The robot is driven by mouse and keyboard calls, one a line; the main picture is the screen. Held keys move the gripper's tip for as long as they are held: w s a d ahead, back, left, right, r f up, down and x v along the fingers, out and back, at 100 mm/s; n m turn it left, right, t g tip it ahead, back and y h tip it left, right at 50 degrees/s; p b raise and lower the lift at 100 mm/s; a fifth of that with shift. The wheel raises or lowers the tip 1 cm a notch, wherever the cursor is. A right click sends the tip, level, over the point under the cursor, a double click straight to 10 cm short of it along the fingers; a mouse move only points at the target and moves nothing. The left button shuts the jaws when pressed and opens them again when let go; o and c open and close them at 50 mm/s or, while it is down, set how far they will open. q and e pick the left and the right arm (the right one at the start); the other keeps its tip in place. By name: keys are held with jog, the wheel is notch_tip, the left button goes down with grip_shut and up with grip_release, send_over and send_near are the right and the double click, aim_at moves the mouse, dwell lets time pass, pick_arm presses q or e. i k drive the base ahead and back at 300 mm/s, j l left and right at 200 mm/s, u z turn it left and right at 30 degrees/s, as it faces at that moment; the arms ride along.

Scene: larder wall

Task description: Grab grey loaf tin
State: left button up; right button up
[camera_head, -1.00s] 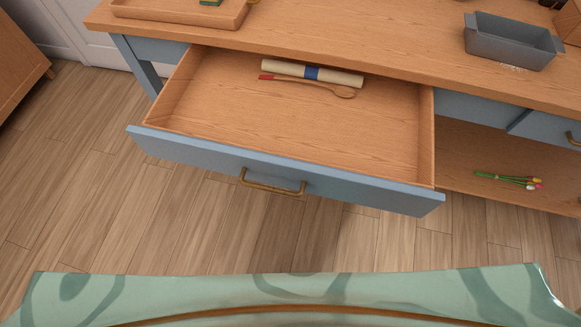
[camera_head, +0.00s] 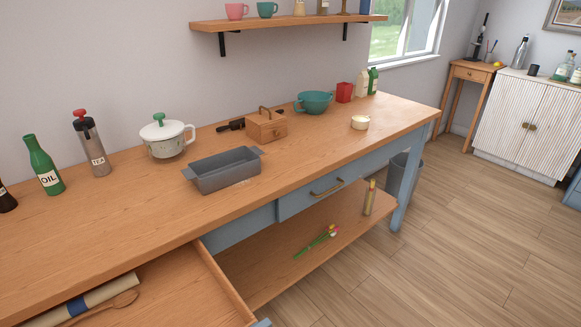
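The grey loaf tin (camera_head: 226,178) stands upright on the wooden counter (camera_head: 330,155), near its front edge and a little left of the picture's middle. It is a rectangular open tin with a lip at each end, and it looks empty. Neither of my grippers is in view.
Behind the tin stand a white pot (camera_head: 166,140) and a wooden box (camera_head: 267,126). A lower shelf (camera_head: 262,262) holds flowers (camera_head: 318,241). Floor is clear at right.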

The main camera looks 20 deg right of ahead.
aim_at(212, 173)
jog(key=z, duration=0.15)
jog(key=i+l+u, duration=0.1)
jog(key=l, duration=0.25)
jog(key=i+l+u, duration=0.1)
jog(key=l, duration=0.3)
jog(key=i+l+u, duration=0.15)
jog(key=l, duration=0.25)
jog(key=i, duration=0.1)
